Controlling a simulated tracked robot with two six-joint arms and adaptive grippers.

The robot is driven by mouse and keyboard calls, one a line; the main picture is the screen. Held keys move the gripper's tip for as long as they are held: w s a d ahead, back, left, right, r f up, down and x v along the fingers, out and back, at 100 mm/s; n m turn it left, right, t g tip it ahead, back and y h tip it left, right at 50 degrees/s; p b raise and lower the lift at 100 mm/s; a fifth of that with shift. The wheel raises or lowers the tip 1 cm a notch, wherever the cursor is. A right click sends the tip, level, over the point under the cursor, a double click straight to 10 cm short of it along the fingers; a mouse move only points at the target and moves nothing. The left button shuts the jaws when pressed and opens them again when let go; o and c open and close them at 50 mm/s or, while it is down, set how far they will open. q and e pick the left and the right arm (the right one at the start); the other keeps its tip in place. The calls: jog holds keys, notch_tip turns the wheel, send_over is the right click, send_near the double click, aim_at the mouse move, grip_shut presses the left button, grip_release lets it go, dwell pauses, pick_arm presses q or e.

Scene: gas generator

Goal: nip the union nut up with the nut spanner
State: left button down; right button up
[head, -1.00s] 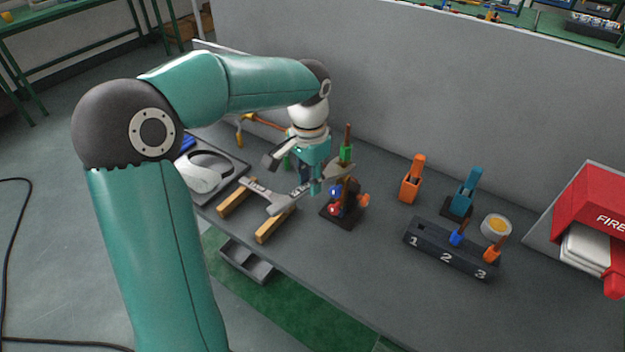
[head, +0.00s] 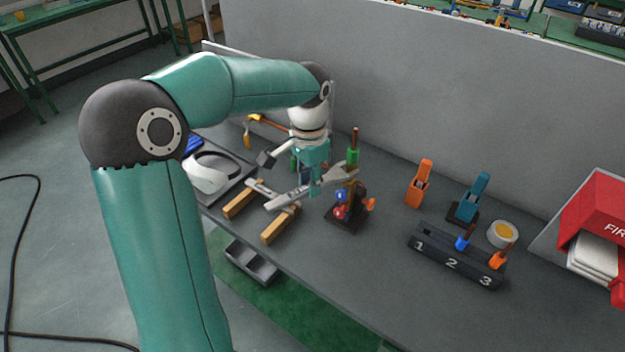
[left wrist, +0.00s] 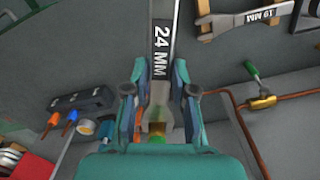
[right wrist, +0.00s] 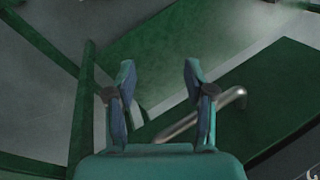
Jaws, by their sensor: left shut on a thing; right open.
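My left gripper (head: 312,188) is shut on the handle of a grey spanner (head: 290,197), marked 24 MM in the left wrist view (left wrist: 162,42). A second spanner (left wrist: 240,20) lies on wooden blocks. My right gripper (right wrist: 158,85) is open and empty, away from the bench.
Wooden blocks (head: 281,224) and a small stand with red and blue knobs (head: 346,212) are close by. A numbered rack (head: 455,260), orange holder (head: 419,184) and teal holder (head: 470,198) stand to the right. Copper pipe (left wrist: 296,95) with a green-handled valve runs behind.

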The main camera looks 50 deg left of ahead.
aim_at(290, 195)
pick_arm(q)
jog(key=shift+n, duration=0.3)
jog(key=shift+s+a+b, duration=0.15)
jog(key=shift+s+b, duration=0.25)
jog(key=shift+s, duration=0.8)
jog(key=shift+s+a+b, duration=0.15)
jog(key=shift+s+b, duration=0.25)
jog(key=shift+s, duration=0.8)
